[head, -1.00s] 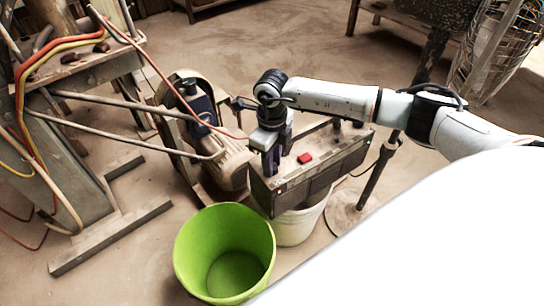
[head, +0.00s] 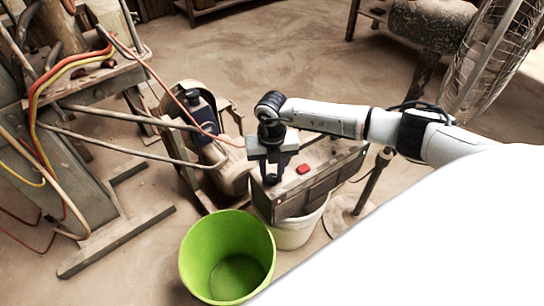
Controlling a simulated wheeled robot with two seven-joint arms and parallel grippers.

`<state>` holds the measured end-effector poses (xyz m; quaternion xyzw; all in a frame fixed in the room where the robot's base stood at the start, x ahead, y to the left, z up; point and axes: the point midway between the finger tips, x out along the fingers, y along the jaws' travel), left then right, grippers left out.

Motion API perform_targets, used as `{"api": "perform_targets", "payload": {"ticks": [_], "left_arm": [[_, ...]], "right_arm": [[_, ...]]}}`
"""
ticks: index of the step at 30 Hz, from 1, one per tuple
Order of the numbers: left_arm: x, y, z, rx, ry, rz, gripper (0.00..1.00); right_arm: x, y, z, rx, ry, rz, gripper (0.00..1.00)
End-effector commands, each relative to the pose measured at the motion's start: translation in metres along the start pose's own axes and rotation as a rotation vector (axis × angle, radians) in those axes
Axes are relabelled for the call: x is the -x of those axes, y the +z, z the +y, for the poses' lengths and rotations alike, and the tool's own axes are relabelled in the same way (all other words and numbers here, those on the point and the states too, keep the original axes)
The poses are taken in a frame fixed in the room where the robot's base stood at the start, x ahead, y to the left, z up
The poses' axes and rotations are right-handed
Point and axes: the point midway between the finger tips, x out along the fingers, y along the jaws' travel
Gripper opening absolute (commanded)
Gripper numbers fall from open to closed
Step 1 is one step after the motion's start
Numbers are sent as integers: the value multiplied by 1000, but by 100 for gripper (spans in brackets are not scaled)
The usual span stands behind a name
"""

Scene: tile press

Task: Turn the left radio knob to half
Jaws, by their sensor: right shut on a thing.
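The radio is a dark, worn box (head: 318,187) with a red button (head: 303,169) on its top. It rests on a white bucket. My right gripper (head: 271,180) points down at the left end of the radio's top and is shut on the left knob, which the fingers hide. The gripper's wide body lies crosswise in the picture. The far right part of the radio's top is partly covered by my right arm. My left gripper is not in view.
A lime green bucket (head: 214,227) stands in front left of the white bucket (head: 298,232). A dusty machine with a motor (head: 229,172) is close behind left. A caged fan (head: 492,55) stands at the upper right. Open floor lies behind.

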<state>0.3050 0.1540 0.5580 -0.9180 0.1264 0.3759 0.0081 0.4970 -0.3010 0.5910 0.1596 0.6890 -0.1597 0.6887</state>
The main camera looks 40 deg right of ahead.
Motion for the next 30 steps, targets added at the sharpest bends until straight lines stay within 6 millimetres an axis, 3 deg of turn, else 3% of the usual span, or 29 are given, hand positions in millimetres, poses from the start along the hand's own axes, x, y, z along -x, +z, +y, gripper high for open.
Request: {"api": "perform_targets", "payload": {"ticks": [9, 26, 27, 30], "left_arm": [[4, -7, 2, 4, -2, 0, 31], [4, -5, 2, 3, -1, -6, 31], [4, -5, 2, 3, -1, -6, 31], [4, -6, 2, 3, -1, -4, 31]], "right_arm": [[1, 0, 0, -135, 0, -1, 4], [0, 1, 0, -165, 1, -1, 4], [0, 1, 0, -165, 1, -1, 28], [0, 1, 0, -165, 1, -1, 44]]}}
